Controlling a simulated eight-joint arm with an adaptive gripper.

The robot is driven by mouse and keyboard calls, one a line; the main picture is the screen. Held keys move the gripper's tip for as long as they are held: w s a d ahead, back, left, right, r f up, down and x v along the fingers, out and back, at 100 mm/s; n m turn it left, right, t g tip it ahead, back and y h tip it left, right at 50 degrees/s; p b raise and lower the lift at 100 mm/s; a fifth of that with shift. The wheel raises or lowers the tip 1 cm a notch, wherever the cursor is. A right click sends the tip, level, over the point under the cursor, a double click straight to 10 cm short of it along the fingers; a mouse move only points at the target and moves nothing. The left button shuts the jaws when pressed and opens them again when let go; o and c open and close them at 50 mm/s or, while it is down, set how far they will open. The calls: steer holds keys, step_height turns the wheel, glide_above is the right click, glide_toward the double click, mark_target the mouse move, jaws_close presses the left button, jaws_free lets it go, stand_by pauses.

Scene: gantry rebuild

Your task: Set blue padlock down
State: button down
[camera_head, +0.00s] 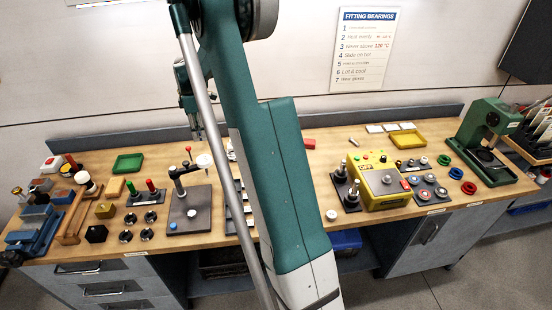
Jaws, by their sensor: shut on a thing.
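My gripper (195,128) is small and dark at the end of my arm, left of the large teal arm link. It hangs in front of the back wall and above the far edge of the workbench, behind the dial stand. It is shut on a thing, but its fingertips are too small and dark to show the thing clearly. I cannot make out the blue padlock's body or shackle anywhere on the bench. The workbench (273,160) has a light wooden top.
A dial stand (190,215) stands below my gripper. A green tray (128,163) and a blue vise (38,232) are to the left. A yellow heater (382,190), a yellow tray (407,139) and a green press (484,130) are to the right. My arm hides the bench's middle.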

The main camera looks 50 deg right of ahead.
steer(key=s+d, duration=2.3)
steer(key=shift+m, duration=0.4)
steer(key=shift+w+f, duration=0.2)
steer(key=shift+f, duration=1.05)
steer(key=shift+w+f, duration=0.15)
steer(key=shift+f, duration=1.1)
steer(key=shift+f, duration=0.1)
steer(key=shift+f, duration=3.05)
steer(key=shift+f, duration=0.1)
steer(key=shift+f+p, duration=0.3)
steer(key=shift+f, duration=1.45)
steer(key=shift+f, duration=0.25)
